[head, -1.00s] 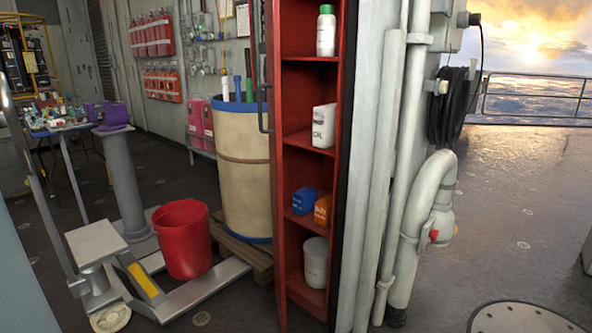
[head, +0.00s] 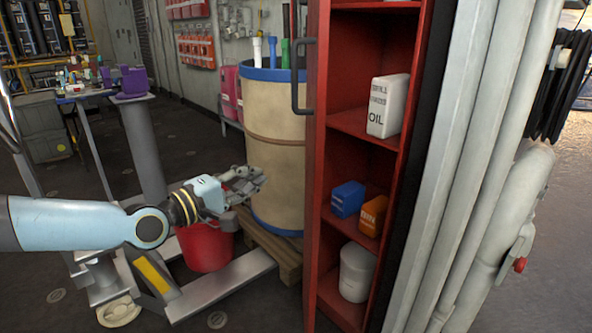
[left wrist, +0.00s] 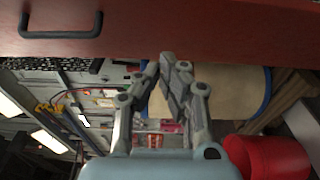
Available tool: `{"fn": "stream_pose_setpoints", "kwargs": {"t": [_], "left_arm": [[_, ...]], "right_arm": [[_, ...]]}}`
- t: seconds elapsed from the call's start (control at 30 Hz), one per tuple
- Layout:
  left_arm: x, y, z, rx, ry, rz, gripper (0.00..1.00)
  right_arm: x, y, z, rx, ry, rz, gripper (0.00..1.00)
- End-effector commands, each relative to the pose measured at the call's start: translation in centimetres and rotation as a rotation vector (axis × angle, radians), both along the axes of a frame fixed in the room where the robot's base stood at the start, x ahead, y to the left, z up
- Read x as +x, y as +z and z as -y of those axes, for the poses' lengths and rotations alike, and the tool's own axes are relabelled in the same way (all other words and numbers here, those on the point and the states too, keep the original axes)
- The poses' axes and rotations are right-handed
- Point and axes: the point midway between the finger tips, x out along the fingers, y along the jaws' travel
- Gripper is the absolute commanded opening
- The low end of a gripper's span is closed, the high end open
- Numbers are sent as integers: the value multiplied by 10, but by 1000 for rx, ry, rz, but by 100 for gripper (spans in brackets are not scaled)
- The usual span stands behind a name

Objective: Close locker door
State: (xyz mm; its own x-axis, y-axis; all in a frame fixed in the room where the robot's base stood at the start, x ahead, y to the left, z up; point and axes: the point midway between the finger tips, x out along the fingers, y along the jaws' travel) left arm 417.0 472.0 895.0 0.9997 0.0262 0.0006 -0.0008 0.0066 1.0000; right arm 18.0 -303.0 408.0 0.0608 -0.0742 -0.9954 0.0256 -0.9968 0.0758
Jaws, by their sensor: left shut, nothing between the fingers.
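The red locker (head: 367,122) stands open at the centre right of the head view, with its shelves exposed. Its red door (head: 317,170) is swung out and seen nearly edge-on along the left side. A dark handle (head: 301,76) sticks out from the door's left face. In the left wrist view the door (left wrist: 200,35) spans the top, with its handle (left wrist: 61,26) at upper left. My left gripper (head: 257,180) is shut and empty, left of the door and below handle height. It also shows in the left wrist view (left wrist: 172,68). My right gripper is out of view.
A beige drum (head: 275,150) stands behind my left gripper, on a wooden pallet (head: 273,254). A red bucket (head: 205,248) sits below my left arm, by a pallet jack (head: 222,291). An oil can (head: 387,106) and other containers stand on the locker shelves.

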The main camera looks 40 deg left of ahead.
Motion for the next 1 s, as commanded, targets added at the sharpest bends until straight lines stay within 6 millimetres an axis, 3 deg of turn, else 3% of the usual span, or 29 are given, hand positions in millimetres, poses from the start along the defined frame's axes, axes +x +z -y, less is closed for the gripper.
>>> {"fn": "stream_pose_setpoints", "kwargs": {"t": [0.33,0.4,0.6,1.0], "left_arm": [[75,-2,-2,0,2,2,0],[83,0,8,-4,3,2,0],[97,0,22,1,2,-1,0],[100,-1,25,4,1,-2,0]], "right_arm": [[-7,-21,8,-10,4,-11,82],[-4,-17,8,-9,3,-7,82],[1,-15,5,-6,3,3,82],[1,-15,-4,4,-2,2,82]]}}
